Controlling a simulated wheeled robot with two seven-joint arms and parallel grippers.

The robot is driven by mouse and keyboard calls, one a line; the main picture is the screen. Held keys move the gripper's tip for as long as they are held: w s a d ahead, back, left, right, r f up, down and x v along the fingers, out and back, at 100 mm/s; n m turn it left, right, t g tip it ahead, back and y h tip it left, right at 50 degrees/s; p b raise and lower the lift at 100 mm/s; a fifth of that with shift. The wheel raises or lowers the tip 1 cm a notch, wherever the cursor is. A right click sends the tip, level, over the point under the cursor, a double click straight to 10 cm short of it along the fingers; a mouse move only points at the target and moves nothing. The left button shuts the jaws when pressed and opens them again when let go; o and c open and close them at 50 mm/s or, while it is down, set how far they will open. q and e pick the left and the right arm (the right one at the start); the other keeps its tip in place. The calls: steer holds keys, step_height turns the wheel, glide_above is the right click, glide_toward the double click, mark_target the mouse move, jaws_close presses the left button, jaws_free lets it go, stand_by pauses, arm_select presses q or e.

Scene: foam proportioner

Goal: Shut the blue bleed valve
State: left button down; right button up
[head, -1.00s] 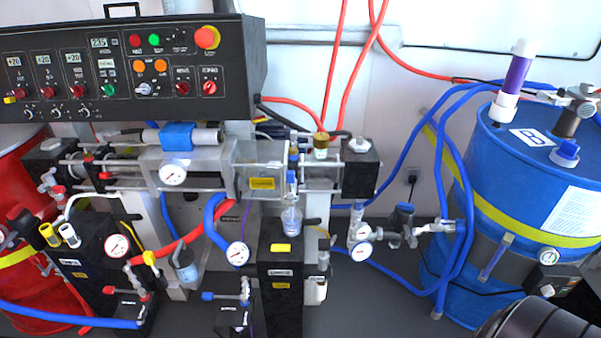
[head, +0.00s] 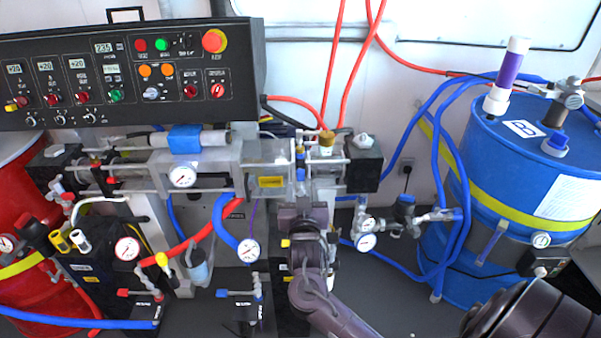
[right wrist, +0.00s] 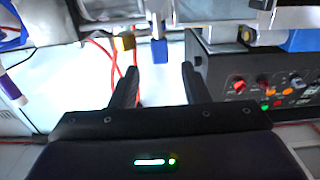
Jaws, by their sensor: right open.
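A blue lever (head: 221,293) is on a low black block at lower left. I cannot tell from labels which is the bleed valve. My right gripper (head: 304,208) is open and empty in front of and below the upright handle; it also shows in the right wrist view (right wrist: 160,70). My left gripper is out of view.
The control panel (head: 120,75) is at upper left, with the pump unit's rods and gauges below it. A blue drum (head: 490,200) with hoses stands right. Red hoses (head: 331,80) rise behind the brass cap. Floor between unit and drum is partly clear.

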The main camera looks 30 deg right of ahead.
mark_target(301, 177)
steer(key=p+x, duration=0.1)
steer(key=x, duration=0.6)
steer(key=shift+w, duration=0.1)
steer(key=shift+c, duration=0.4)
steer(key=shift+f, duration=0.1)
jaws_close()
